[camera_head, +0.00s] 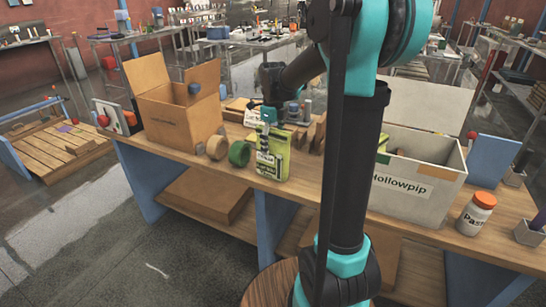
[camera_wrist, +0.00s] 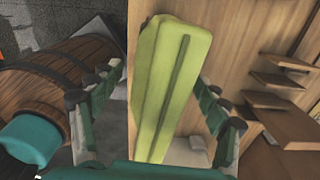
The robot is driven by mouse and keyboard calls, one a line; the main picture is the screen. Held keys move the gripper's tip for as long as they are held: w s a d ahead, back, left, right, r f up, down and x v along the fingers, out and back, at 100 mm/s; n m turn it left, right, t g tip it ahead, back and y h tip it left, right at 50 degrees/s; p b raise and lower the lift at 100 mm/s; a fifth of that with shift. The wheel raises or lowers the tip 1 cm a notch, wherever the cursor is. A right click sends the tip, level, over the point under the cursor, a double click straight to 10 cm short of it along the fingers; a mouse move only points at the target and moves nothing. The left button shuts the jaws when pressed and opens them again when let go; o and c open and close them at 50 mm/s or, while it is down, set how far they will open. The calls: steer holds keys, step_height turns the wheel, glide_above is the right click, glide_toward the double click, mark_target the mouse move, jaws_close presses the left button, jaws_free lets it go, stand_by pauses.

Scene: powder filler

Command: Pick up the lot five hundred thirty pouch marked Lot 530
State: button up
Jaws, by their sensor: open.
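A yellow-green pouch (camera_head: 273,165) stands upright on the wooden workbench, near its front edge, in the head view. It has a pale label whose print is too small to read, so I cannot confirm the lot number. My gripper (camera_head: 268,124) is at the top of this pouch. In the wrist view the pouch (camera_wrist: 168,82) lies between the two spread fingers of my gripper (camera_wrist: 158,105). A gap shows on each side, wider on the left finger's side near the tips. The fingers are open and hold nothing.
Left of the pouch stand a green tape roll (camera_head: 240,153), a tan tape roll (camera_head: 217,147) and an open cardboard box (camera_head: 178,120). Wooden stepped pieces (camera_wrist: 285,85) are close on the right. A white box marked Hollowpip (camera_head: 425,195) and an orange-capped jar (camera_head: 475,215) stand farther right.

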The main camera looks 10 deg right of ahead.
jaws_close()
stand_by(0.5)
steer(key=shift+r, duration=0.1)
